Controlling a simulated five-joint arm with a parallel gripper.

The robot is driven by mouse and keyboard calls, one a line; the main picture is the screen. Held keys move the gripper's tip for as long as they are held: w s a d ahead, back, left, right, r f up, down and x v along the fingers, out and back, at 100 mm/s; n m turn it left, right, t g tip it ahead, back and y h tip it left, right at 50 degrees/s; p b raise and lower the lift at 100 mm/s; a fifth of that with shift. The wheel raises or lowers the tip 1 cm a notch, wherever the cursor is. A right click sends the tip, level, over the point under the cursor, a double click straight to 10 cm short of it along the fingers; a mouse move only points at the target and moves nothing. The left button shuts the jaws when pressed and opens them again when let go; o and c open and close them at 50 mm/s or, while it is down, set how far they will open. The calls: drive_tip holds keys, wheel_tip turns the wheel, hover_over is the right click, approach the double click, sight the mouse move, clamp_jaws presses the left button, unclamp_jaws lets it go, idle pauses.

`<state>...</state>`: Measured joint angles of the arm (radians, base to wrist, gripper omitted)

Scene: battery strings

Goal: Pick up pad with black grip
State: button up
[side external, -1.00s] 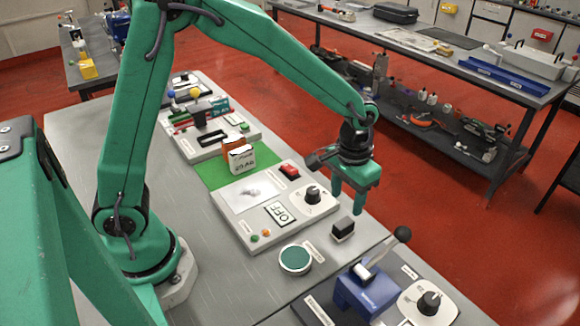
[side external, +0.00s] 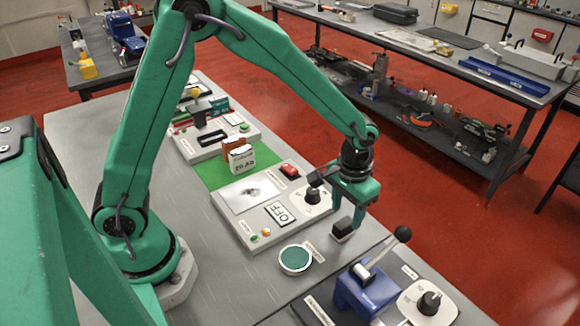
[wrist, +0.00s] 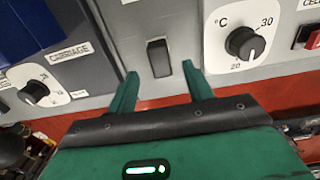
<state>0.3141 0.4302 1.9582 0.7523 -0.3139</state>
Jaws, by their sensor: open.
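The pad with the black grip (side external: 342,230) is a small dark block standing on the grey bench, beside the front right corner of a white control panel. My gripper (side external: 347,213) points down just above it, fingers apart. In the wrist view the black grip (wrist: 159,58) shows upright between the tips of my two green fingers (wrist: 159,69), with a gap on each side. The grip is not held. In the side view my fingers partly overlap the block, so I cannot tell how far down they reach beside it.
The white panel (side external: 255,232) with a dial (side external: 312,196) lies left of the pad. A round green-topped dish (side external: 296,260) sits in front left. A blue lever device (side external: 362,292) and another dial plate (side external: 428,303) stand at the front right.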

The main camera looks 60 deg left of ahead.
sight(344, 223)
drive_tip(key=shift+s+f, duration=0.1)
drive_tip(key=shift+f, duration=2.25)
drive_tip(key=shift+c, duration=0.2)
drive_tip(key=c, duration=1)
